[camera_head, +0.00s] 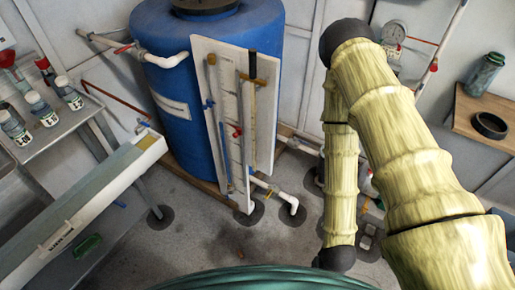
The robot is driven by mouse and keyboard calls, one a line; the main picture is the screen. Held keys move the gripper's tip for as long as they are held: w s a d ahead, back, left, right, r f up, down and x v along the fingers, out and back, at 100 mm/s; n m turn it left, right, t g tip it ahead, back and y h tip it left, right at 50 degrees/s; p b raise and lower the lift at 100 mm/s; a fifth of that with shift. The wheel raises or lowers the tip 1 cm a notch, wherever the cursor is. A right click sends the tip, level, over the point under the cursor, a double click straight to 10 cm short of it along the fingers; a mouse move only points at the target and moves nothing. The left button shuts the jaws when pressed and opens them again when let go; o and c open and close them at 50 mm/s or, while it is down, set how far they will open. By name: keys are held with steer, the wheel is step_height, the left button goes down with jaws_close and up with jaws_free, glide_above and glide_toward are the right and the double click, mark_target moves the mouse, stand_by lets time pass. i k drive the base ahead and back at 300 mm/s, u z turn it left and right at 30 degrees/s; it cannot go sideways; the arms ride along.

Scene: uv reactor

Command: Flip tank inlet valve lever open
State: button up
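A large blue tank (185,95) stands upright at upper centre-left. A white pipe (165,60) enters its upper left side. A small red lever (124,48) sits on this pipe, a little left of the tank. The lever is too small to judge its exact setting. A second small red handle (238,131) is on the pipework at the white panel in front of the tank. My yellowish sleeved arm rises at the right and bends down to a dark joint near the bottom centre. My gripper cannot be made out, and the arm stands well right of the pipe lever.
A white upright panel (207,60) with thin tubes stands before the tank. A bench (60,130) with several small bottles and a long pale trough (75,225) fill the left. A wooden shelf (470,105) holds a jar and dark ring. Grey floor (190,250) is clear at lower centre.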

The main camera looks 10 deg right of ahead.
mark_target(123, 48)
steer(key=u, duration=0.1)
steer(key=i, duration=0.2)
steer(key=u, duration=0.6)
steer(key=k, duration=0.5)
steer(key=u, duration=0.7)
steer(key=i, duration=0.8)
steer(key=z, duration=0.05)
